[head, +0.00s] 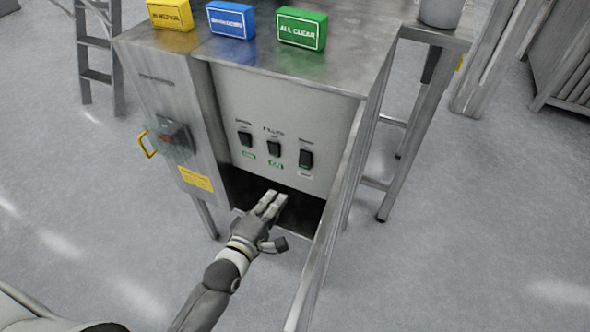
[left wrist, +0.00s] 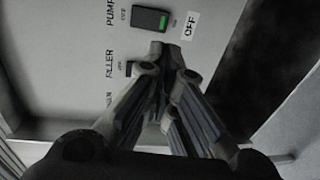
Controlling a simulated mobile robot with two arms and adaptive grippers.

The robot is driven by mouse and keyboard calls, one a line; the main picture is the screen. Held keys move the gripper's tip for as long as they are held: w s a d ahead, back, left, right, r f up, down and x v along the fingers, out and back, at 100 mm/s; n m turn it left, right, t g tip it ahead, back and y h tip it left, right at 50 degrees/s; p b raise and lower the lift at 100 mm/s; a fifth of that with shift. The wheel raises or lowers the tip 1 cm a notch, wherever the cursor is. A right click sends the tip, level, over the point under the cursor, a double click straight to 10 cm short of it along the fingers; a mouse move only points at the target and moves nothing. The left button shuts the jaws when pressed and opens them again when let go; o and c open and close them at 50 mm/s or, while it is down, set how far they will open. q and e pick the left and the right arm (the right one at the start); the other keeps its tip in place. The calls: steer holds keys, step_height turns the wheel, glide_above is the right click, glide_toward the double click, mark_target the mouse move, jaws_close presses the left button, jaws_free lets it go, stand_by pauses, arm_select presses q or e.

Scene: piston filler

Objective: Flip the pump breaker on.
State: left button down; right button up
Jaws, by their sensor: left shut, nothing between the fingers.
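The pump breaker (head: 306,158) is the rightmost of three dark rocker switches on the pale panel inside the open cabinet. The left wrist view shows it (left wrist: 150,20) under the word PUMP, with a green mark on its face and a white OFF label (left wrist: 190,25) beside it. My left gripper (head: 271,203) is shut and empty, just below the switches in the head view and apart from the pump breaker. In the wrist view its fingertips (left wrist: 160,55) partly cover the filler breaker (left wrist: 128,68). My right gripper is out of view.
The filler breaker (head: 274,149) and the left breaker (head: 245,139) have green labels. The open door (head: 340,210) stands right of the panel. A yellow-handled switch (head: 173,138) is on the cabinet's left front. Yellow, blue and green blocks (head: 301,29) stand on top.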

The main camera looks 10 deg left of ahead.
mark_target(299, 164)
arm_select(q)
steer(key=x, duration=1)
steer(key=shift+w+d, duration=0.1)
steer(key=shift+w, duration=0.25)
steer(key=shift+x, duration=0.75)
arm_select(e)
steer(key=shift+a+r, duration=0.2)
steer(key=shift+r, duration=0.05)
